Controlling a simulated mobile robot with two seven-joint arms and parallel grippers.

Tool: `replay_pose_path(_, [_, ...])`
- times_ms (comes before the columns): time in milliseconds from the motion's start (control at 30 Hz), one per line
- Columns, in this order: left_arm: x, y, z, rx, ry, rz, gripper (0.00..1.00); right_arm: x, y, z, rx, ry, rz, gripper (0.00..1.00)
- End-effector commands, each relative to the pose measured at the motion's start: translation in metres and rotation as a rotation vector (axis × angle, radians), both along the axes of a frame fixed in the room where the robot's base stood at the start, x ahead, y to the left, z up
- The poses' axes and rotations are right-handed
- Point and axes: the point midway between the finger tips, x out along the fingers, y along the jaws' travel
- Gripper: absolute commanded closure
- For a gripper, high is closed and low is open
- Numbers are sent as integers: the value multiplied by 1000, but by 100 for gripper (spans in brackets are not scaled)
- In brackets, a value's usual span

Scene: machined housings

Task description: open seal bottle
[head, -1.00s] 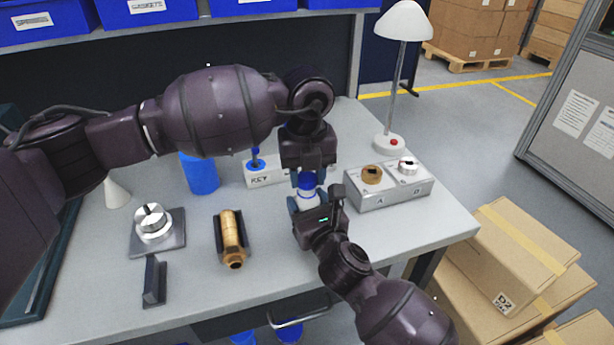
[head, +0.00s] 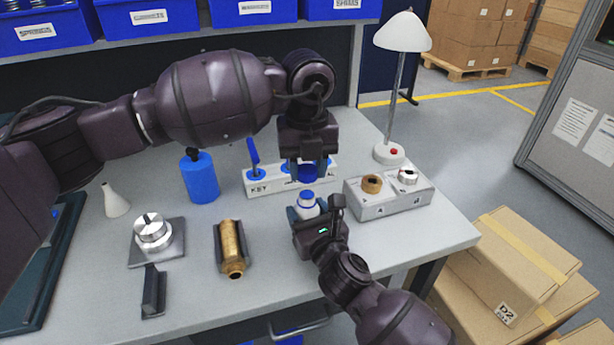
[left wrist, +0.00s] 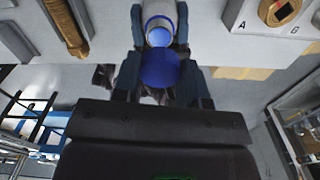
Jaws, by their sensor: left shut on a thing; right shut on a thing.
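The small white bottle (head: 307,208) stands upright near the middle of the bench, with a blue top showing inside its white rim. My right gripper (head: 306,213) is shut around its body. My left gripper (head: 307,172) is above it, pointing down, shut on a blue cap (head: 308,174). A gap shows between the cap and the bottle. In the left wrist view the cap (left wrist: 160,68) sits between the fingertips, and the bottle (left wrist: 160,12) is beyond it, between the right gripper's fingers. The bottle's lower body is hidden by the right gripper.
Behind stands a white KEY block (head: 260,188) with blue parts. A grey block (head: 390,200) with round fittings and a lamp (head: 390,152) are at right. A blue cylinder (head: 200,180), a silver knob (head: 152,232) and a brass fitting (head: 231,248) are at left.

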Motion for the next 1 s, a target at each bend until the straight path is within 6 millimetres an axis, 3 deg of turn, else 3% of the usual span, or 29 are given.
replay_pose_path(267, [0,0,6,0,1,0,89,0,0,0,1,0,0,100])
replay_pose_path(300, [0,0,6,0,1,0,89,0,0,0,1,0,0,41])
replay_pose_path(467, [0,0,6,0,1,0,89,0,0,0,0,0,0,17])
replay_pose_path(800, [0,0,7,0,0,0,89,-2,-1,0,0,0,0,15])
replay_pose_path(1000, [-1,0,16,0,-10,0,89,-21,-9,1,0,0,0,15])
